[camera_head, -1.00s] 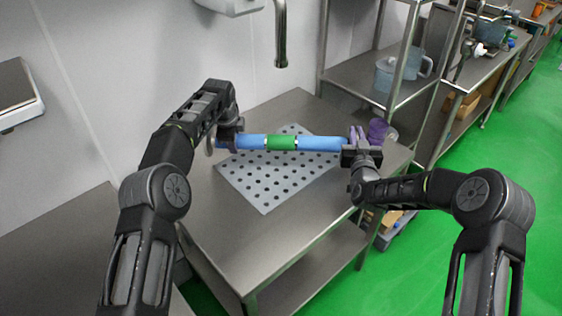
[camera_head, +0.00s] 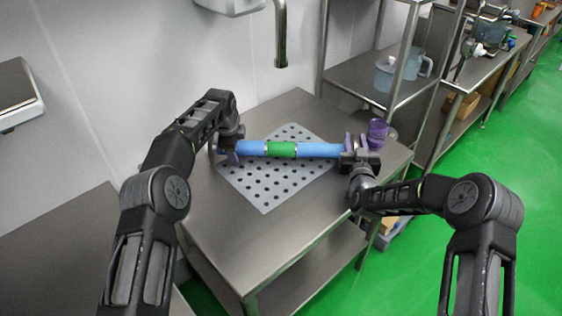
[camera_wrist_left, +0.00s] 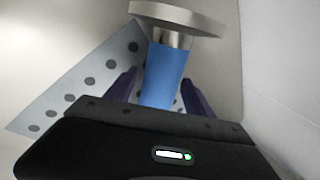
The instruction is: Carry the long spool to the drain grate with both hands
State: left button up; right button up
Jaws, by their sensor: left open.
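The long spool (camera_head: 282,149), blue with a green middle band, lies across the perforated drain grate (camera_head: 265,190) on the steel table. Its right end reaches past the grate edge, partly hidden by my right gripper. My left gripper (camera_head: 231,152) is at the spool's left end. In the left wrist view, its purple fingers (camera_wrist_left: 160,90) stand apart on either side of the blue spool (camera_wrist_left: 163,75), with gaps beside it, and a grey end flange (camera_wrist_left: 178,18) shows beyond. My right gripper (camera_head: 356,143) is at the right end, its purple fingers spread apart.
A tap (camera_head: 281,40) hangs above the back of the table. A shelf rack (camera_head: 375,80) with clear jugs stands behind. The table front (camera_head: 240,245) is clear.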

pick_arm(q)
jog(key=shift+r, duration=0.1)
jog(key=v, duration=1.2)
jog(key=shift+s, duration=0.1)
pick_arm(e)
jog(key=shift+s, duration=0.1)
jog(key=s, duration=1.1)
jog(key=shift+s, duration=0.45)
pick_arm(q)
jog(key=shift+f, duration=0.2)
pick_arm(e)
jog(key=shift+f, duration=0.1)
